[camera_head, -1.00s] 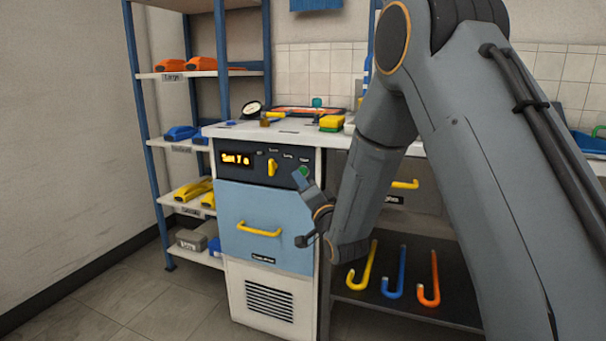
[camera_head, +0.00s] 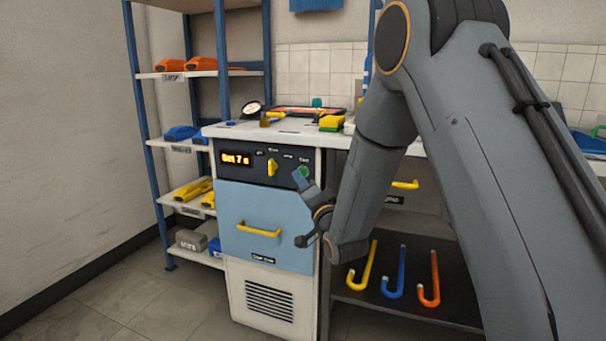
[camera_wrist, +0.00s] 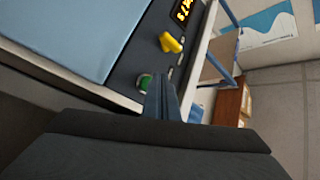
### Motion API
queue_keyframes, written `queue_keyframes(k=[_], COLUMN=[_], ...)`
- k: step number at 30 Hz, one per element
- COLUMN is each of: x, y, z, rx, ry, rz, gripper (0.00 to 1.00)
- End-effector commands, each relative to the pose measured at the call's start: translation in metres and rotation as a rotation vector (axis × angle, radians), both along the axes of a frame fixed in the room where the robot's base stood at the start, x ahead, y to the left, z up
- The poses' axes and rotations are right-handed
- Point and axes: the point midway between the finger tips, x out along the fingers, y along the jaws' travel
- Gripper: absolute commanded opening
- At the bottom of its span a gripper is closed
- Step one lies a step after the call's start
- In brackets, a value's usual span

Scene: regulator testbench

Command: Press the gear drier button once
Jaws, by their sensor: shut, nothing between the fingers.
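The gear drier is a white cabinet with a blue drawer (camera_head: 268,221) and a dark control panel on top. The panel carries an orange lit display (camera_head: 237,159), a yellow knob (camera_head: 271,168) and a green button (camera_head: 304,171) at its right end. In the wrist view the green button (camera_wrist: 145,83) sits just left of my fingertips, and the yellow knob (camera_wrist: 171,43) is above. My gripper (camera_head: 300,181) is shut and empty, with its tips at the panel's right end close to the button. Whether the tips touch it I cannot tell.
A yellow drawer handle (camera_head: 259,228) sticks out below the panel. A blue shelf rack (camera_head: 149,143) with coloured gear stands at the left. The counter (camera_head: 290,131) holds small items.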

Motion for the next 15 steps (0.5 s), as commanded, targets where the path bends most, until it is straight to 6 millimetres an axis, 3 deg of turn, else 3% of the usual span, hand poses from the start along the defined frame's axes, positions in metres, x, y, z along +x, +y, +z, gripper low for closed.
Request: queue_keyframes(k=[15], x=[0.0089], y=[-0.0030], z=[0.0000], rx=[0.000], ry=[0.000], rz=[0.000], gripper=[0.00])
